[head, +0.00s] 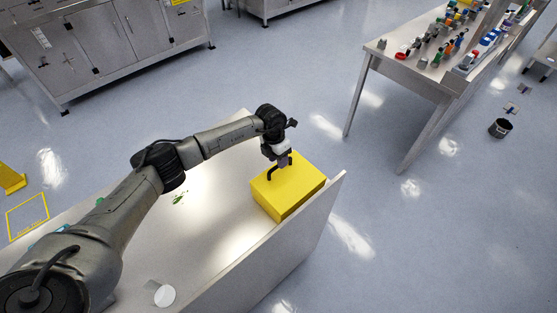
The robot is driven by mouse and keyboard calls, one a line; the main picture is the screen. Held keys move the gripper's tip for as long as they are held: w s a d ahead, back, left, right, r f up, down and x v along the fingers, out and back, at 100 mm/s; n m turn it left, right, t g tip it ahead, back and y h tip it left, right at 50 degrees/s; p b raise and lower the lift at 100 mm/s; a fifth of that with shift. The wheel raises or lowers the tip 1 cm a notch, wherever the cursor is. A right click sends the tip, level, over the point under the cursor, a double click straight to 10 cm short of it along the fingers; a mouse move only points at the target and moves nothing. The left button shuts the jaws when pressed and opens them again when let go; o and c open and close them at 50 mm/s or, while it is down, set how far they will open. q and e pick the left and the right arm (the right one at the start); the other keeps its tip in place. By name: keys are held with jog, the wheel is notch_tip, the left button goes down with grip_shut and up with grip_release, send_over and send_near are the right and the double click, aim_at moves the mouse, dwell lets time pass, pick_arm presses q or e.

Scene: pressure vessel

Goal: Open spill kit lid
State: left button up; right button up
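The spill kit is a yellow box (292,192) near the far right end of the metal table. Its lid looks closed, with the top face flat. A dark bent handle shows at the top left of the box. My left gripper (279,167) is above the box's far left part, at the dark handle, pointing down. Its fingers are small and partly hidden, so I cannot tell whether they are open, shut or touching the handle. My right gripper is not in the head view.
The metal table (225,210) has a raised edge (300,235) close along the box's right side. Small green bits (179,198) and a white round piece (165,295) lie on it. A cluttered bench (420,75) stands at the upper right. Open floor lies between.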

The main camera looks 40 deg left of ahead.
pick_arm(q)
jog(key=shift+d+f, duration=0.15)
jog(key=shift+f, duration=0.5)
jog(key=shift+c, duration=0.5)
grip_shut()
jog(key=shift+r, duration=0.1)
